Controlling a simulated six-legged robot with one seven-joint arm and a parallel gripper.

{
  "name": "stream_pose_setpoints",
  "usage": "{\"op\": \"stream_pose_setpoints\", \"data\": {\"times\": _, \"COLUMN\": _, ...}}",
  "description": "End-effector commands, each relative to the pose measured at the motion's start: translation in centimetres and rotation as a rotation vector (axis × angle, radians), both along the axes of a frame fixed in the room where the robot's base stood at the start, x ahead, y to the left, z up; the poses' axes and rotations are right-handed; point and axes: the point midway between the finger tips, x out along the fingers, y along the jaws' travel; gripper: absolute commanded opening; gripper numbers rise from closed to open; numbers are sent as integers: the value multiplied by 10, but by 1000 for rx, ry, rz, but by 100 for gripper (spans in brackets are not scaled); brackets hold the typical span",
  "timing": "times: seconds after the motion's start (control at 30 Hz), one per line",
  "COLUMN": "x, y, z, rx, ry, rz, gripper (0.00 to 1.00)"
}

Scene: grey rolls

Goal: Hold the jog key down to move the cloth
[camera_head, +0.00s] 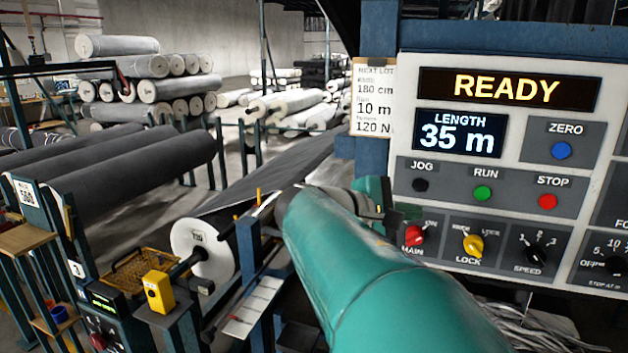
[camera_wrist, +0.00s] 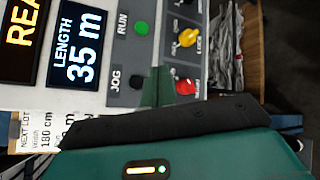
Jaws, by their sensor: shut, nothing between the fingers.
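The black jog key (camera_head: 420,185) sits under the JOG label on the light grey control panel, left of the green RUN and red STOP buttons. In the wrist view the jog key (camera_wrist: 136,83) shows beside a green part of my gripper. My gripper (camera_head: 392,213) is shut and empty at the panel's left edge, a little below and left of the key. Whether it touches the panel is unclear. The panel reads READY and LENGTH 35 m. The dark grey cloth (camera_head: 285,168) stretches back from a white-ended roll (camera_head: 203,250). My teal arm hides part of it.
The red MAIN switch (camera_head: 414,235) is close to my gripper, with the yellow LOCK knob (camera_head: 473,245) to its right. A paper lot card (camera_head: 374,97) hangs left of the panel. Large dark rolls (camera_head: 130,170) lie at left, and more rolls are stacked behind.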

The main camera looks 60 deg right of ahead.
Motion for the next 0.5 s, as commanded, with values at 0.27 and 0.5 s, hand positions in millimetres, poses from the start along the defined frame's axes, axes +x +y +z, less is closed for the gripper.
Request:
{"op": "stream_pose_setpoints", "data": {"times": 0.27, "x": -2, "y": -2, "z": 3, "rx": -7, "ry": 12, "rz": -6, "gripper": 0}}
{"op": "stream_pose_setpoints", "data": {"times": 0.5, "x": 0, "y": -9, "z": 3, "rx": -7, "ry": 11, "rz": -5, "gripper": 0}}
